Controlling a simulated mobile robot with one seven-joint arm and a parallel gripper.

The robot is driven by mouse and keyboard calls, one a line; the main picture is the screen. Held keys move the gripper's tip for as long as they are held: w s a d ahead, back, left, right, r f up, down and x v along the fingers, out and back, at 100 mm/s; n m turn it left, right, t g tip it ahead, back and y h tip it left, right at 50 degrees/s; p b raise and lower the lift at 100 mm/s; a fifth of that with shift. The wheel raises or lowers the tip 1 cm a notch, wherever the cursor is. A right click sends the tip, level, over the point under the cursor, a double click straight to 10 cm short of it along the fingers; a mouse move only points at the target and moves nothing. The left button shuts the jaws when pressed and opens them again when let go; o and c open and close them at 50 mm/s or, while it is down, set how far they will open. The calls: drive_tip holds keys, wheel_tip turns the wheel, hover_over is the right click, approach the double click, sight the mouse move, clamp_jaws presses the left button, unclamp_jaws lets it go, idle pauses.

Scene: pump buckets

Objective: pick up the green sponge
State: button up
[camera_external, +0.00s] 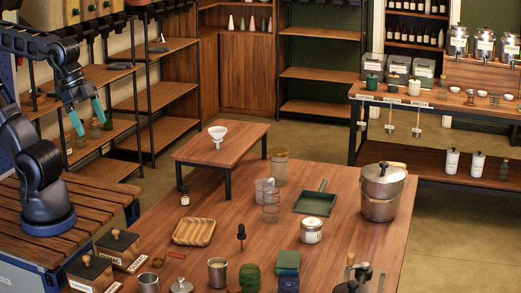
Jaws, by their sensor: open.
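A green block that looks like the green sponge (287,262) is near the front edge of the wooden table (335,205), right of centre. A dark blue thing (288,282) shows just below it; I cannot tell whether the two touch. My gripper (88,116) is at the upper left, high up and far from the green block. Its two teal fingers are apart with nothing seen between them.
Beside the green block stand a dark green jar (250,276), a metal cup (218,271) and a white-labelled jar (311,231). A green dustpan (316,202), wooden tray (194,231) and steel pot (381,192) lie farther back. A small raised table (245,147) stands at the back left.

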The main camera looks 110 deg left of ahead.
drive_tip(key=shift+w, duration=0.1)
drive_tip(key=shift+c, duration=0.2)
idle(0.4)
drive_tip(key=m+g+h, duration=0.2)
drive_tip(key=m+g, duration=0.2)
drive_tip(key=m, duration=1.2)
hover_over(289, 259)
drive_tip(key=a, duration=0.2)
wheel_tip(289, 259, down, 30)
drive_tip(key=shift+d+f, duration=0.3)
drive_tip(key=shift+f, duration=1.45)
drive_tip(key=shift+d+f, duration=0.25)
drive_tip(key=shift+f, duration=1.5)
drive_tip(key=shift+d+f, duration=0.3)
drive_tip(key=shift+f, duration=1.45)
drive_tip(key=c, duration=1.1)
